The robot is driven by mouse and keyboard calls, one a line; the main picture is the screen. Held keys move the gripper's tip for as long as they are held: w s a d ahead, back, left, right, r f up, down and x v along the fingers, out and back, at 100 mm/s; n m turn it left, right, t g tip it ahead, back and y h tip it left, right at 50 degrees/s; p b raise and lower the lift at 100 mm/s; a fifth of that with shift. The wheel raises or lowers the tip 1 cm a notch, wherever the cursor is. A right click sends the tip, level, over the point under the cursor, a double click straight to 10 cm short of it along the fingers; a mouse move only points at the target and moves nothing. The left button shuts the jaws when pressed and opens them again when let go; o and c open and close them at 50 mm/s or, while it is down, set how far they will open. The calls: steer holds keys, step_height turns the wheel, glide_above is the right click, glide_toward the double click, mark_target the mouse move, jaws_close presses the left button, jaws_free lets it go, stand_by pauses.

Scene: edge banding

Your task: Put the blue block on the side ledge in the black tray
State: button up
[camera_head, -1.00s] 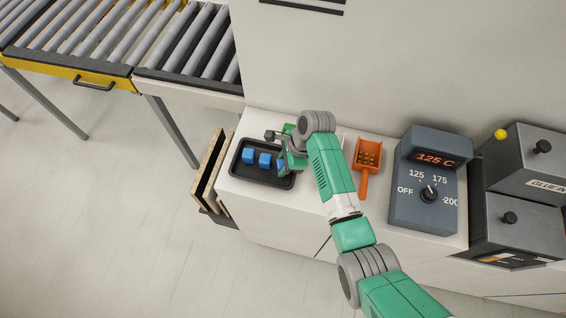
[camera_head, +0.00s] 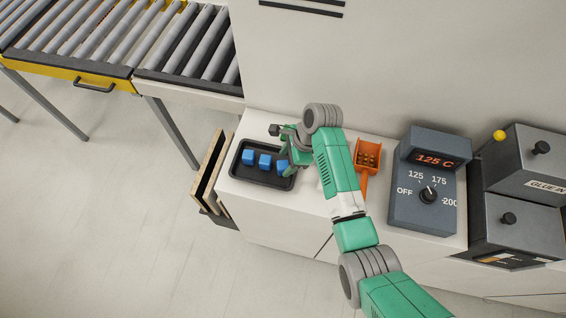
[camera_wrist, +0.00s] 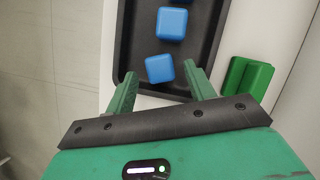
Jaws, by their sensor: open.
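The black tray (camera_head: 240,177) lies on the white counter with three blue blocks in it: a left one (camera_head: 249,157), a middle one (camera_head: 265,160) and a right one (camera_head: 282,166). The right block is partly beside my gripper (camera_head: 289,158), which is over the tray's right end. In the wrist view my gripper (camera_wrist: 160,82) is open, its fingers apart with nothing clamped. One blue block (camera_wrist: 159,69) lies in the tray (camera_wrist: 205,55) just beyond the fingertips, and another (camera_wrist: 172,23) lies farther on. I see no blue block outside the tray.
A green block (camera_wrist: 247,78) is right of the tray in the wrist view. An orange scoop (camera_head: 368,155) with small pieces lies right of my arm, before a grey temperature box (camera_head: 425,190). Boards (camera_head: 208,170) stand at the counter's left end. A roller conveyor (camera_head: 185,45) is behind left.

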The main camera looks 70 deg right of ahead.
steer(key=v, duration=0.8)
steer(key=shift+s+r, duration=0.15)
steer(key=shift+r, duration=0.15)
steer(key=shift+d, duration=0.1)
